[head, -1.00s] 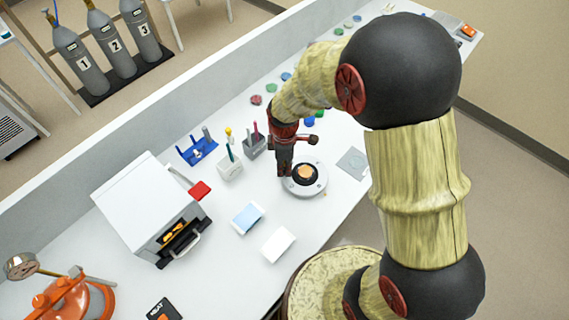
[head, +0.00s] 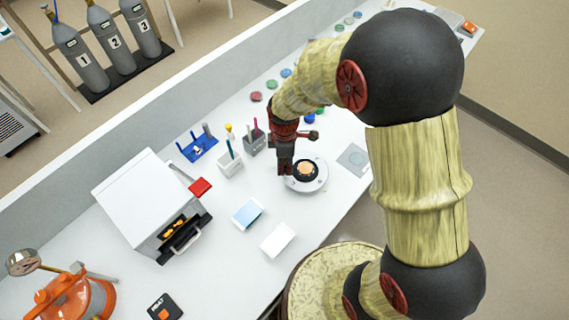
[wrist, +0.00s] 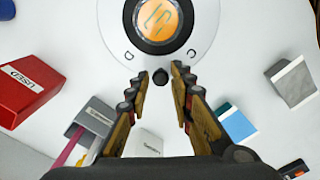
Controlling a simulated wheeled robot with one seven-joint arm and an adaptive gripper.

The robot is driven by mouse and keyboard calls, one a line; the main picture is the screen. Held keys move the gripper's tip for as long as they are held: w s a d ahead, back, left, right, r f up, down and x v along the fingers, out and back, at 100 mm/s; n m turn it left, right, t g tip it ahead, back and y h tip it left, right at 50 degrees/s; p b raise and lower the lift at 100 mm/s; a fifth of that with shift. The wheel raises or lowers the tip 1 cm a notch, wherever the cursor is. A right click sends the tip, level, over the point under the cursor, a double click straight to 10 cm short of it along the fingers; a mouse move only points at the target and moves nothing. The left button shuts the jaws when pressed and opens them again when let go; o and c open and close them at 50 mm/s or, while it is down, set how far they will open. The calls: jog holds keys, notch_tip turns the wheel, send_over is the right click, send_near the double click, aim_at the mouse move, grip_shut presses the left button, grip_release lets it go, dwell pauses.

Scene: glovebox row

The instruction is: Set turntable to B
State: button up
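The turntable (head: 318,184) is a white disc with a black hub and an orange centre, on the bench. In the wrist view the turntable (wrist: 108,35) fills the top, with an orange-topped hub and two letters on the near rim. My gripper (wrist: 161,75) is open, with one fingertip on each side of the knob and visible gaps. In the head view my gripper (head: 285,170) is at the turntable's left edge. B is not visible.
Pen holders (head: 230,164), a blue rack (head: 198,148) and a white oven-like box (head: 145,205) stand to the left. A light-blue box (head: 247,213) and a white box (head: 278,240) lie nearer. A grey square plate (head: 353,158) lies right of the turntable.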

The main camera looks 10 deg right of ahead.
jog(key=shift+o, duration=1.1)
notch_tip(320, 180, up, 12)
